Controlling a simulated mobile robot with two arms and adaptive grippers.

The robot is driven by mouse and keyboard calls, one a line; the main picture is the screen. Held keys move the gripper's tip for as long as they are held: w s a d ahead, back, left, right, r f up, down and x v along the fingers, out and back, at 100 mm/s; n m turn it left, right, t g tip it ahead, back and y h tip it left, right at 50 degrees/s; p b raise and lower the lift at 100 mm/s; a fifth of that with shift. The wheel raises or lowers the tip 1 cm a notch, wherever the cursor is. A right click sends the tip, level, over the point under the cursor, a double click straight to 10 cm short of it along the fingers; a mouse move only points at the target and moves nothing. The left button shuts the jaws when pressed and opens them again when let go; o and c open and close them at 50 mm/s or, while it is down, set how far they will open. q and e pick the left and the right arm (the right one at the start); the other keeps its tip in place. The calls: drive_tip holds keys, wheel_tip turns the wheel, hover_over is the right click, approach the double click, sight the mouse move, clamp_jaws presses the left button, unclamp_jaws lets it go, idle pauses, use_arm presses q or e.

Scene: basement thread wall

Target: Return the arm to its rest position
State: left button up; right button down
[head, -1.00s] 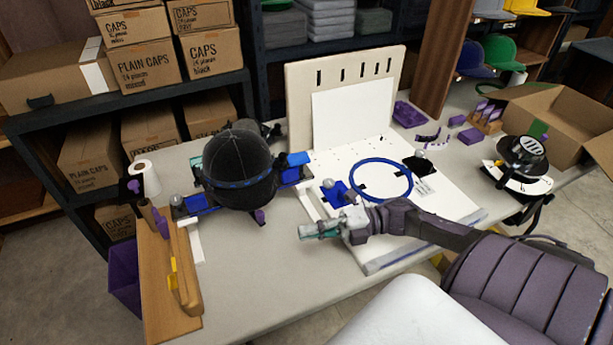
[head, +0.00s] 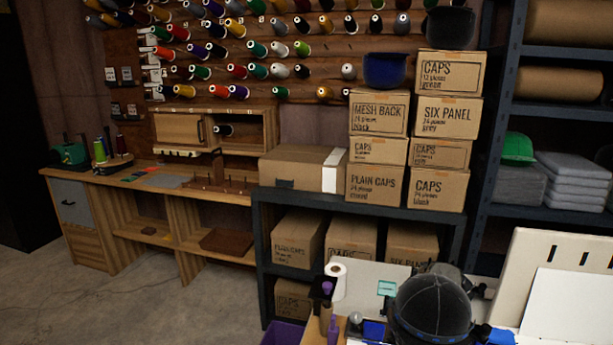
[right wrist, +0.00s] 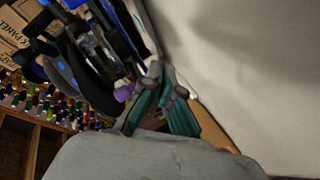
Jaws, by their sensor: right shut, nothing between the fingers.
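My right gripper (right wrist: 158,112) shows in the right wrist view with its green-grey fingers close together and nothing between them. It is close to the pale table surface (right wrist: 225,50). A dark cap on blue hardware (right wrist: 95,60) is up and to the left of the fingers there, apart from them as far as I can tell. In the head view the dark grey cap (head: 432,303) with its blue band sits at the bottom right. Neither of my arms shows in the head view.
A wall of thread spools (head: 240,70) hangs above a wooden bench (head: 90,190). A dark shelf (head: 258,255) holds several cap cartons (head: 375,185). The worktable with a white paper roll (head: 338,280) and a slotted board (head: 570,262) is at bottom right. Grey floor (head: 150,300) is open at left.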

drive_tip(key=s+a+f+m+g, duration=0.1)
drive_tip(key=s+m, duration=0.1)
drive_tip(key=s+a+f+m+g+h, duration=0.1)
drive_tip(key=s+m+g, duration=0.1)
drive_tip(key=s, duration=0.1)
drive_tip(key=s+f+m+g+h, duration=0.1)
drive_tip(key=s+g, duration=0.1)
drive_tip(key=shift+s+a+f+m, duration=0.15)
drive_tip(key=shift+s+a+m, duration=0.2)
drive_tip(key=shift+a+m, duration=0.05)
drive_tip(key=s+a+m+g, duration=0.3)
drive_tip(key=s+a+g, duration=0.25)
drive_tip(key=s, duration=0.55)
wheel_tip(320, 180, down, 25)
drive_tip(key=s+d+g+p, duration=0.1)
drive_tip(key=s+g+p, duration=0.1)
drive_tip(key=s+d+f+p, duration=0.2)
drive_tip(key=s+d+f, duration=0.1)
drive_tip(key=s+f, duration=1)
drive_tip(key=shift+s+n+g+y, duration=0.3)
drive_tip(key=shift+s+g, duration=0.05)
drive_tip(key=shift+s, duration=0.9)
drive_tip(key=shift+f, duration=0.1)
